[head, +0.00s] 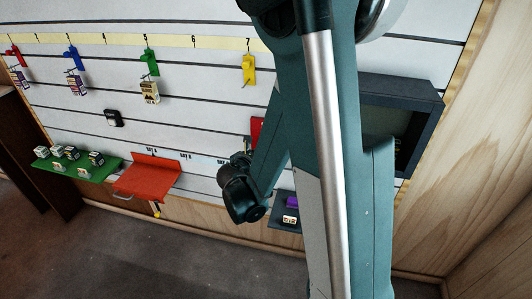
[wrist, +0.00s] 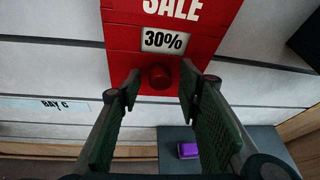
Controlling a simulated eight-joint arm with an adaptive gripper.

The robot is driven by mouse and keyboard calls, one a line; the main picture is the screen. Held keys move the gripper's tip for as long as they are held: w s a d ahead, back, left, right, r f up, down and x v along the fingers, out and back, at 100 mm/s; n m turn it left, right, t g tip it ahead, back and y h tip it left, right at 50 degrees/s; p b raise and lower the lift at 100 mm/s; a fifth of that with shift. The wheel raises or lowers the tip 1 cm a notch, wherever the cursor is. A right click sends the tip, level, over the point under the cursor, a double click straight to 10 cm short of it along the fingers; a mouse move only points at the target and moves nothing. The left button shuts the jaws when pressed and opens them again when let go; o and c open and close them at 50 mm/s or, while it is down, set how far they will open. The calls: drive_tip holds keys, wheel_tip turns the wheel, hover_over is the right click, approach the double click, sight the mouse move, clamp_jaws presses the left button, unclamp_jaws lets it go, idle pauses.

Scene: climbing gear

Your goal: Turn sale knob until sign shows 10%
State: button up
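The red sale sign (wrist: 195,32) is on the slatted wall in the wrist view, with its window (wrist: 165,41) reading 30%. A round red knob (wrist: 160,77) sits on it just below the window. My gripper (wrist: 158,88) is open, with one finger to each side of the knob and a gap on both sides. I cannot tell how far the fingertips are from the sign's face. In the head view only a red edge of the sign (head: 257,131) shows behind my arm; the knob and fingertips are hidden there.
A dark shelf (wrist: 225,140) with a purple item (wrist: 188,150) is below the sign. A dark-framed box (head: 425,95) stands to the right. A red shelf (head: 147,178) and a green shelf (head: 85,172) are at left. Colored hooks hang above.

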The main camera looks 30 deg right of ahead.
drive_tip(key=shift+w+d, duration=0.1)
drive_tip(key=shift+d, duration=0.05)
drive_tip(key=shift+c, duration=0.5)
drive_tip(key=c, duration=0.8)
drive_tip(key=shift+m, duration=0.3)
drive_tip(key=shift+s+d+f+m+t+y+b, duration=0.1)
drive_tip(key=shift+m+t+y+b, duration=0.55)
drive_tip(key=shift+m, duration=0.8)
drive_tip(key=shift+s+d+f+m+t+y+b, duration=0.15)
drive_tip(key=shift+m+t+y+b, duration=0.15)
drive_tip(key=shift+m+t+y, duration=0.75)
drive_tip(key=shift+s+d+r+m+t+y+b, duration=0.1)
drive_tip(key=shift+m+t+y+b, duration=0.35)
drive_tip(key=shift+m+t, duration=1)
drive_tip(key=shift+m+g, duration=0.45)
drive_tip(key=shift+m, duration=0.1)
